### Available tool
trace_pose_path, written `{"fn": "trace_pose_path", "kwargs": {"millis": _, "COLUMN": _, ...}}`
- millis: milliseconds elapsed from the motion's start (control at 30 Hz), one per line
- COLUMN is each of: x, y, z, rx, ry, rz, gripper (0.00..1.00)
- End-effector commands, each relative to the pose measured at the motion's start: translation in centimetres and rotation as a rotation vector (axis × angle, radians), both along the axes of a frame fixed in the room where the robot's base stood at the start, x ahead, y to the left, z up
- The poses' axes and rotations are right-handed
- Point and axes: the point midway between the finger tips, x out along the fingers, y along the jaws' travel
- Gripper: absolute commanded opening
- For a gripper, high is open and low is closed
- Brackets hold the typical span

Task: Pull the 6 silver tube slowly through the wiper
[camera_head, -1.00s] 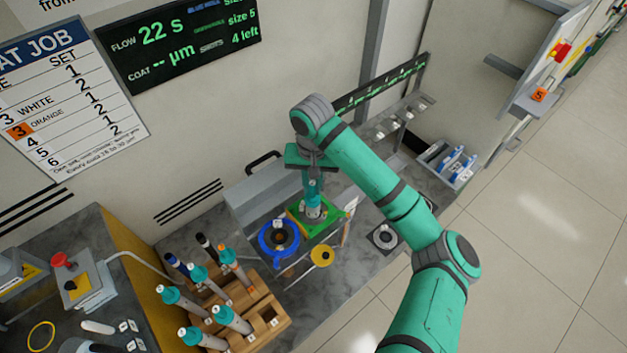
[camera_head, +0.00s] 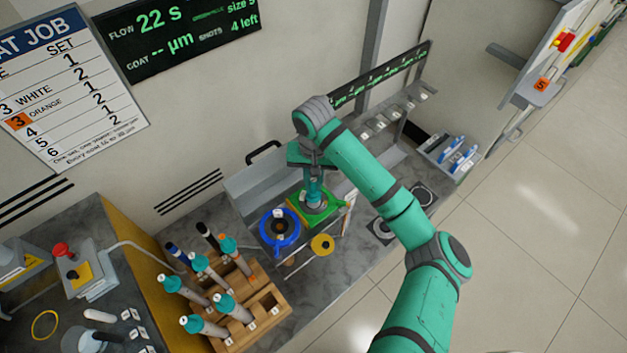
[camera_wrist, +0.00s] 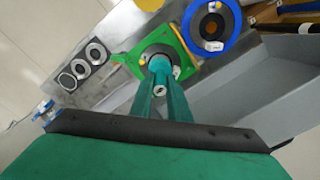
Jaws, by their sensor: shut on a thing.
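My gripper (camera_head: 314,192) is above the green square wiper plate (camera_head: 331,209). It is shut on an upright tube with a teal upper end.
A wooden rack (camera_head: 262,322) with several teal-capped tubes stands at the lower left. A yellow disc (camera_head: 322,245) is in front of the fixtures. Dark round stations (camera_head: 380,231) lie to the right, partly behind my arm. A grey box wall (camera_wrist: 235,100) is close beside the gripper.

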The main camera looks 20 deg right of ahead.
Motion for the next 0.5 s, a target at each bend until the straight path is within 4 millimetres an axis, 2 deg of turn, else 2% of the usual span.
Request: {"fn": "trace_pose_path", "kwargs": {"millis": 500, "x": 0.01, "y": 0.0, "z": 0.53, "rx": 0.0, "ry": -0.001, "rz": 0.001, "gripper": 0.0}}
